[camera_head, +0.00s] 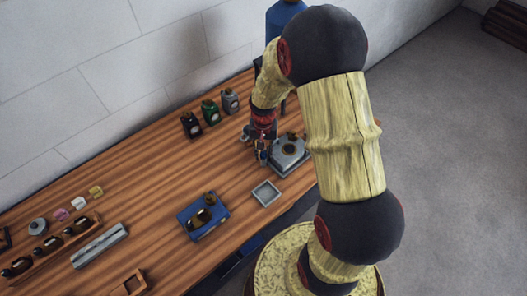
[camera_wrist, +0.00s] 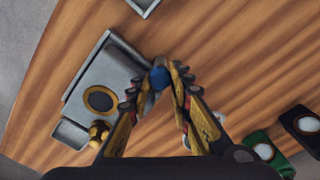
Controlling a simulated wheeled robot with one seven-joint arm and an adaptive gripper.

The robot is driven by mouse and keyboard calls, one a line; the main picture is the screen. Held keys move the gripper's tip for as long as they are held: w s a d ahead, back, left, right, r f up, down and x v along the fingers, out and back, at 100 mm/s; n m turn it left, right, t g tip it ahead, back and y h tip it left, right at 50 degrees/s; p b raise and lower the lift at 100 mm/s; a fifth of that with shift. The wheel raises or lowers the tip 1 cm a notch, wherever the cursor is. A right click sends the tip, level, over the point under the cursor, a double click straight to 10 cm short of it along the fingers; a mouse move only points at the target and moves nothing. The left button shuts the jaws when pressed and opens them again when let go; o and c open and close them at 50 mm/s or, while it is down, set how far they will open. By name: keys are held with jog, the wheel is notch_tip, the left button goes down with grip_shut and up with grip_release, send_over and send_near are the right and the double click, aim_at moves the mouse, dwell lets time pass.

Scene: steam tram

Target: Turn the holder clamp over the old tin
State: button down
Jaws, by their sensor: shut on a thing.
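A grey metal holder (camera_head: 287,158) stands on the wooden bench, partly beside my gripper (camera_head: 262,154). In the wrist view the holder (camera_wrist: 122,68) lies left of my fingers. A round dark disc with a brass rim (camera_wrist: 100,99) sits on its top; I cannot tell if this is the old tin. A brass knob (camera_wrist: 98,131) stands at its lower corner. My gripper (camera_wrist: 160,80) is shut on a small blue piece (camera_wrist: 159,77) at the holder's right edge. I cannot tell whether this piece belongs to the clamp. The fingers partly hide it.
A small grey tray (camera_head: 266,194) and a blue device (camera_head: 203,216) stand on the bench in front. Black, green and grey canisters (camera_head: 210,112) stand behind, near the wall. A wooden rack (camera_head: 48,250) is at far left. The middle of the bench is clear.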

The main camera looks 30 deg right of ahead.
aim_at(263, 154)
jog(key=c, duration=1.6)
grip_release()
notch_tip(263, 154, up, 12)
